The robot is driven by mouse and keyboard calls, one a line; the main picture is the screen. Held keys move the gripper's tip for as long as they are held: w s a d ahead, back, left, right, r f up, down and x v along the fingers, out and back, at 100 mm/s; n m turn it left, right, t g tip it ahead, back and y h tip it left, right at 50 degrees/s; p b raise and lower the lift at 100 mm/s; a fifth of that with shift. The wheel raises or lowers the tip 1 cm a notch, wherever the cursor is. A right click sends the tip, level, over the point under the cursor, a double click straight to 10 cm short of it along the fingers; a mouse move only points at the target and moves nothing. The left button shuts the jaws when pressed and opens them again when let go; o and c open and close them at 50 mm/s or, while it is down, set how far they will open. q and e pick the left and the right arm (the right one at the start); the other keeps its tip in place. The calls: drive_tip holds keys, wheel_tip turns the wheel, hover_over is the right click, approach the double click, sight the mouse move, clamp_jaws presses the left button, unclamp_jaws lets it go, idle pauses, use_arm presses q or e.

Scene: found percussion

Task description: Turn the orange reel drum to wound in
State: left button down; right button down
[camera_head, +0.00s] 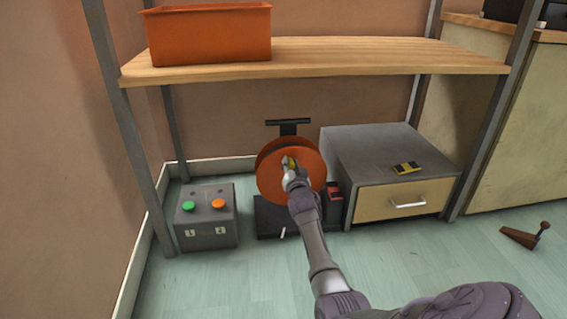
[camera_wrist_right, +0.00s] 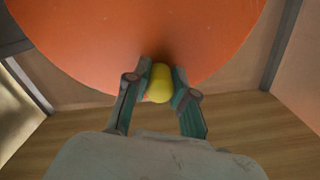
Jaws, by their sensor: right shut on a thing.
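The orange reel drum (camera_head: 312,172) stands upright on a dark base (camera_head: 268,222) under the wooden shelf. It also fills the upper part of the right wrist view (camera_wrist_right: 90,40). My right gripper (camera_head: 291,166) is at the drum's face, in front of its middle. In the right wrist view its two fingers (camera_wrist_right: 160,85) are closed on a yellow knob (camera_wrist_right: 160,84) that sticks out from the drum. The fingers and wrist hide part of the drum's face in the head view. My left gripper does not show.
A grey box (camera_head: 208,226) with green and orange buttons stands left of the reel. A grey drawer cabinet (camera_head: 372,150) stands at its right. An orange bin (camera_head: 208,34) sits on the shelf (camera_head: 340,62) above. A brown wedge (camera_head: 520,237) lies on the floor at the right.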

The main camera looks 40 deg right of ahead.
drive_tip(key=shift+s+d+r+m+p, duration=0.1)
drive_tip(key=shift+s+d+m+p, duration=0.2)
drive_tip(key=shift+d+m+p, duration=0.25)
drive_tip(key=shift+m, duration=0.35)
drive_tip(key=shift+s+d, duration=0.1)
drive_tip(key=c, duration=1)
unclamp_jaws()
drive_tip(key=shift+v, duration=3.75)
